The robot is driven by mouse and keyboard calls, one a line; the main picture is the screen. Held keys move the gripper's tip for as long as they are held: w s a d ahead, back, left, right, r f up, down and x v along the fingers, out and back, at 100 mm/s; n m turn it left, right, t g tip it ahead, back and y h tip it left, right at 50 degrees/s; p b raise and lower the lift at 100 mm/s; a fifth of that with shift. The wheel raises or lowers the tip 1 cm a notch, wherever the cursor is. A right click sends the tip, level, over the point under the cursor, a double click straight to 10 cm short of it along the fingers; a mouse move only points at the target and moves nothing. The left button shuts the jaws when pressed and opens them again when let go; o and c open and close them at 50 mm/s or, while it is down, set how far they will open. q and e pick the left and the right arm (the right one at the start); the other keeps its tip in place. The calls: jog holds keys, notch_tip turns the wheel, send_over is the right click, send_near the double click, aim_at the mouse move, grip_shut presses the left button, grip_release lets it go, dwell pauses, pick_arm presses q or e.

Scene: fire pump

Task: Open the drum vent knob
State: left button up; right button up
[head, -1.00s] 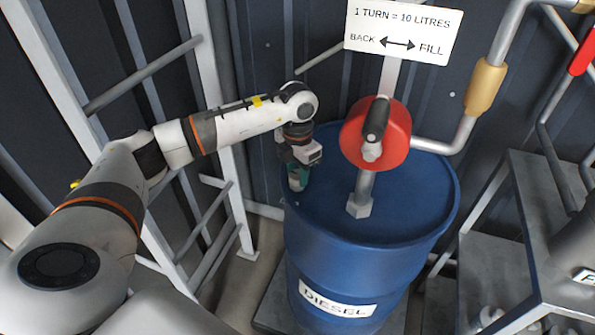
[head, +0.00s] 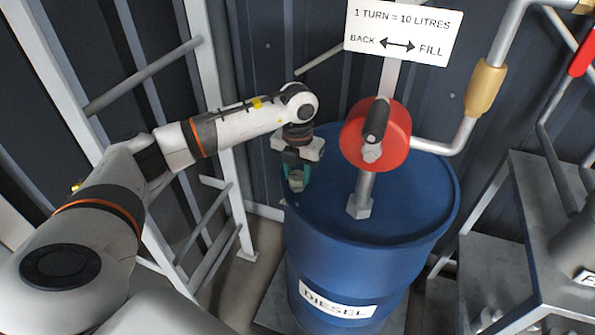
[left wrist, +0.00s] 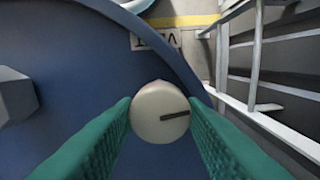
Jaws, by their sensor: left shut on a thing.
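The drum vent knob (left wrist: 160,112) is a round cream cap with a dark line on its top, close to the rim of the blue drum (head: 345,255). In the left wrist view it sits between the two green fingers, the line pointing right and nearly level. In the head view the knob (head: 296,180) shows small at the drum's left edge. My left gripper (head: 297,184) points down at the drum top, its fingers on both sides of the knob and shut on it. My right gripper is not in either view.
A red hand pump (head: 350,140) with a black handle stands on the drum, right of my left gripper. A sign (head: 402,32) hangs above it. A white ladder-like frame (head: 215,90) stands behind my left arm. Dark steps (head: 490,250) are at the right.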

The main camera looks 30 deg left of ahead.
aim_at(297, 175)
pick_arm(q)
jog(key=o, duration=1)
notch_tip(297, 175, up, 12)
jog(key=shift+b, duration=0.4)
